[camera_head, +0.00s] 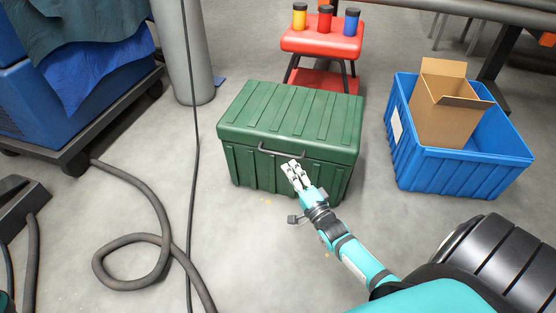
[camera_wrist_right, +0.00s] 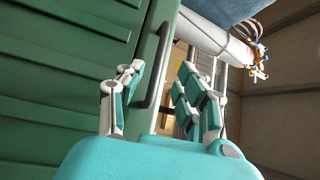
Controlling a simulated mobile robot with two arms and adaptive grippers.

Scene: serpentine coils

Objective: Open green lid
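A green ribbed chest (camera_head: 285,172) stands on the floor in the middle of the head view. Its green lid (camera_head: 290,108) is down, with a dark handle (camera_head: 282,153) on the front edge. My right gripper (camera_head: 292,170) is at the front of the chest, with its fingertips just below and near the handle. The handle (camera_wrist_right: 156,65) appears between the two spread fingers of my right gripper (camera_wrist_right: 160,75). The fingers look open; I cannot tell whether they touch the handle. My left gripper is not in view.
A blue crate (camera_head: 410,165) with an open cardboard box (camera_head: 445,110) stands right of the chest. A red stool (camera_head: 322,40) holding three jars is behind it. A hose (camera_head: 150,200) and a black cable (camera_head: 194,150) lie to the left. A grey post (camera_head: 188,50) stands behind left.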

